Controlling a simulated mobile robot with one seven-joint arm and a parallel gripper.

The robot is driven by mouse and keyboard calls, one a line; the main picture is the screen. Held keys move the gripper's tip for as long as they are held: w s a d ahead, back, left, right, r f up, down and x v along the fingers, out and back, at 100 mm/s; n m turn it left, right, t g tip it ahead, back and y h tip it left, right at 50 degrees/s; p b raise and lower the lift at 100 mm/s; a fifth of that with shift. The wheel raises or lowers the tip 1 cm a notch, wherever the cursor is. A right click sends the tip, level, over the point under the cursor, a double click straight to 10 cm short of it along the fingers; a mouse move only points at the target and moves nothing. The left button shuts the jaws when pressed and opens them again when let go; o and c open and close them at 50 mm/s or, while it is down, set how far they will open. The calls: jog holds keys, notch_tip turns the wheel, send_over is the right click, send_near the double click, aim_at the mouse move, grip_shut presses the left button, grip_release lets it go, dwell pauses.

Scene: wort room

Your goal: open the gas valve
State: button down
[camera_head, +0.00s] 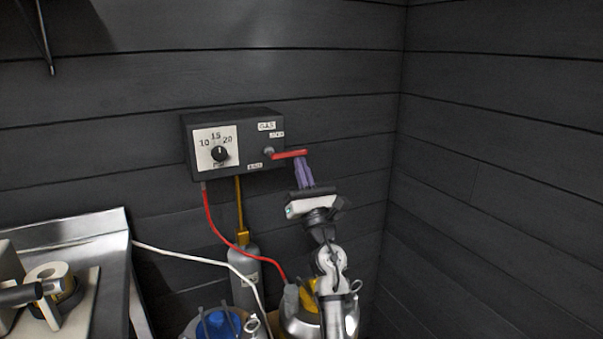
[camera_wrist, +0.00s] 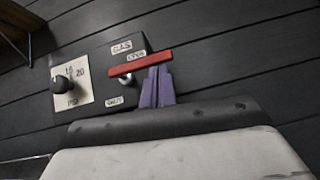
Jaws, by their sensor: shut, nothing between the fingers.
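A dark box (camera_head: 249,143) on the wall carries the gas valve, a red lever (camera_head: 290,154) on a round pivot. The lever points right, about level in the head view, between an upper label reading OPEN and a lower one that seems to read SHUT. My gripper (camera_head: 302,159) is shut and empty, its purple fingers together. The fingertips are at the underside of the lever's free right end; I cannot tell if they touch. In the wrist view the red lever (camera_wrist: 140,64) crosses at the tips of my gripper (camera_wrist: 158,70).
A dial knob (camera_head: 220,153) with numbers sits on the box's left. Metal vessels stand at the bottom. A metal counter (camera_head: 75,240) is at left. The right wall is bare.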

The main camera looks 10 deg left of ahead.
dwell(0.3)
jog(key=b+v, duration=0.3)
jog(key=v, duration=1)
jog(key=shift+s+d+f, duration=0.15)
jog(key=shift+s+f, duration=0.1)
jog(key=shift+f, duration=0.05)
